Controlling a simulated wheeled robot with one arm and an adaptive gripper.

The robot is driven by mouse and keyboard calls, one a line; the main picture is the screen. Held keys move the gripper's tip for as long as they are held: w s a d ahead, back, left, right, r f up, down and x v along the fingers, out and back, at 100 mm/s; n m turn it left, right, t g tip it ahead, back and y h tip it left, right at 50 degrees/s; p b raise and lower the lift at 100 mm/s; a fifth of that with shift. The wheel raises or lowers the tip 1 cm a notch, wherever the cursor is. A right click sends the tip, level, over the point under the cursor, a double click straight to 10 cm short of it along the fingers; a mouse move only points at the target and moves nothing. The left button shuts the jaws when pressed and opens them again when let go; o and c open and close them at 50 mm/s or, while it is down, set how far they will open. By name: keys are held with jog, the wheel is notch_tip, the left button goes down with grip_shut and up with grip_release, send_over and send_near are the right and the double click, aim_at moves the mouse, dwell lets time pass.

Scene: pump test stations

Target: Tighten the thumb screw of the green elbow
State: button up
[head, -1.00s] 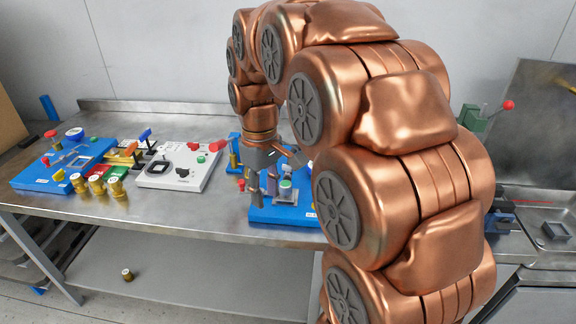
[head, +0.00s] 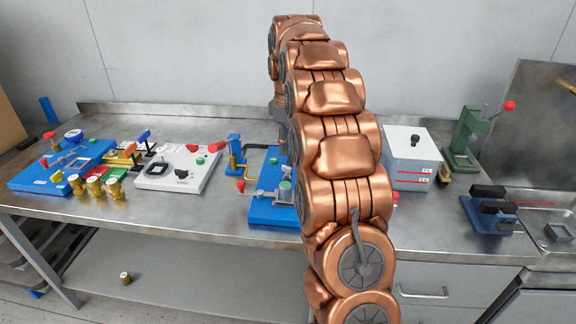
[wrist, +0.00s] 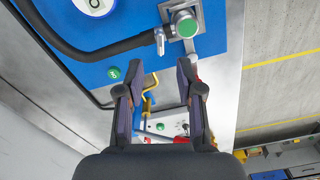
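A blue station plate (head: 268,212) lies on the bench, partly behind my arm. On it a green round top on a grey metal fitting (head: 285,190) shows; I take this as the green elbow, but its shape is unclear. The wrist view shows a green round top (wrist: 186,27) on a metal fitting at the upper right, with a small silver screw-like part (wrist: 160,41) to its left. I cannot tell if that is the thumb screw. My gripper (wrist: 159,66) is open, with nothing seen between its fingers. Both parts appear beyond its fingertips.
A white panel (head: 180,168) and a second blue station (head: 55,172) stand to the left, with several brass pieces (head: 95,186) nearby. A white box (head: 412,160) and a green press (head: 467,140) stand right. A brass piece (head: 125,278) lies below the bench.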

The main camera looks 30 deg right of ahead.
aim_at(287, 167)
jog(key=shift+f+p, duration=0.85)
jog(key=shift+f, duration=2.9)
jog(key=shift+c, duration=0.4)
grip_shut()
